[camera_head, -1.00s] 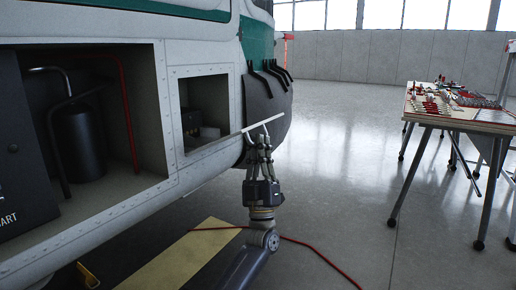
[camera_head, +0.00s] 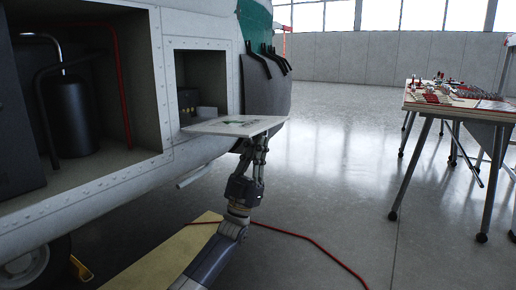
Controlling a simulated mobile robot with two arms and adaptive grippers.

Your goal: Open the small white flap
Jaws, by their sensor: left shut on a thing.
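The small white flap (camera_head: 235,126) stands out roughly level from the lower edge of the small square opening (camera_head: 200,92) in the helicopter's side. Its inner face shows from above, with small dark and green markings. The opening is uncovered, and a dark box (camera_head: 187,102) shows inside. My left gripper (camera_head: 257,143) is below the flap's outer right part, fingers pointing up, shut on the flap near its outer edge. The flap hides the fingertips, so the exact contact is unseen. My right gripper is out of view.
A larger open bay (camera_head: 75,100) with a dark cylinder is at left. A red hose (camera_head: 310,240) lies on the floor near a yellow panel (camera_head: 160,262). A table (camera_head: 460,103) with tools stands at right.

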